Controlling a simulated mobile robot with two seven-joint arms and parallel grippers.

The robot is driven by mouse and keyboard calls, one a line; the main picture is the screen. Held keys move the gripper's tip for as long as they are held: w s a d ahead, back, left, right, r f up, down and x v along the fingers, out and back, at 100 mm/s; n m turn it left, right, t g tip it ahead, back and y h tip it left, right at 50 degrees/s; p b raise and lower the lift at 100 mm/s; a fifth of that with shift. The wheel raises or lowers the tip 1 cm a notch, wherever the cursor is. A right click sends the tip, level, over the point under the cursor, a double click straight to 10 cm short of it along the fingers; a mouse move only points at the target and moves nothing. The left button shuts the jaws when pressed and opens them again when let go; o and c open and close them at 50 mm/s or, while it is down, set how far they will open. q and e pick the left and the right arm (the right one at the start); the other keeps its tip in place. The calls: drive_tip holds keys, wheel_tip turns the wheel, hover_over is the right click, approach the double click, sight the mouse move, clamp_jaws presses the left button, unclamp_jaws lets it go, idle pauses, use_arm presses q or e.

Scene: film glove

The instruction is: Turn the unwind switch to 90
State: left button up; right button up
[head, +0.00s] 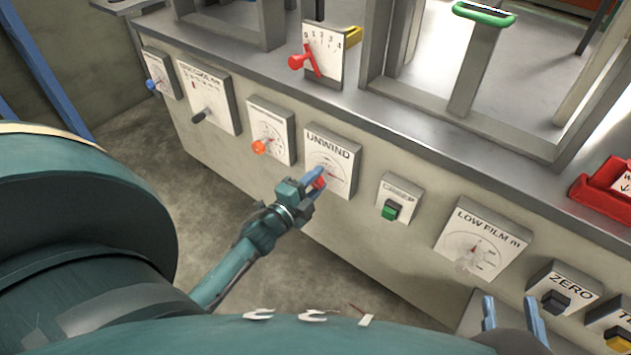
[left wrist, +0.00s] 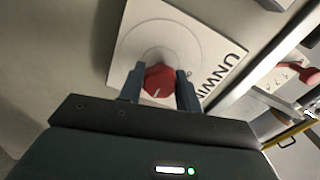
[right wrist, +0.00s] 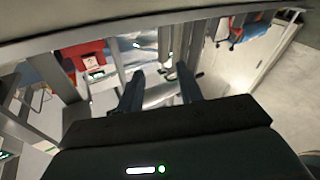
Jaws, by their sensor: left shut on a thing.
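The UNWIND panel (head: 341,150) is a white plate with a dial scale on the front of the grey machine; it also shows in the left wrist view (left wrist: 199,37). Its red knob (left wrist: 160,83) carries a short white mark. My left gripper (head: 318,181) is at the panel, with its two fingers on either side of the knob, shut on it. The fingers hide part of the knob and scale in the head view, so I cannot read the setting. My right gripper (right wrist: 160,88) is open and empty, low at the right of the head view (head: 514,318).
Left of UNWIND are panels with an orange knob (head: 259,147), a black lever (head: 199,115) and a blue knob (head: 151,85). Right are a green button (head: 390,210), the LOW FILM dial (head: 478,243) and the ZERO switch (head: 556,301). A red lever (head: 304,61) stands above on the ledge.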

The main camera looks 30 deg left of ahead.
use_arm(q)
drive_tip(key=o, duration=1)
drive_tip(key=shift+c, duration=0.2)
drive_tip(key=s+p, duration=0.2)
drive_tip(key=s, duration=1.1)
drive_tip(key=shift+a+p, duration=0.3)
drive_tip(key=shift+a, duration=0.15)
use_arm(e)
drive_tip(key=shift+w+d+m+g+h, duration=0.25)
drive_tip(key=shift+d+m+g+h, duration=0.4)
drive_tip(key=shift+h, duration=0.35)
drive_tip(key=shift+a, duration=0.1)
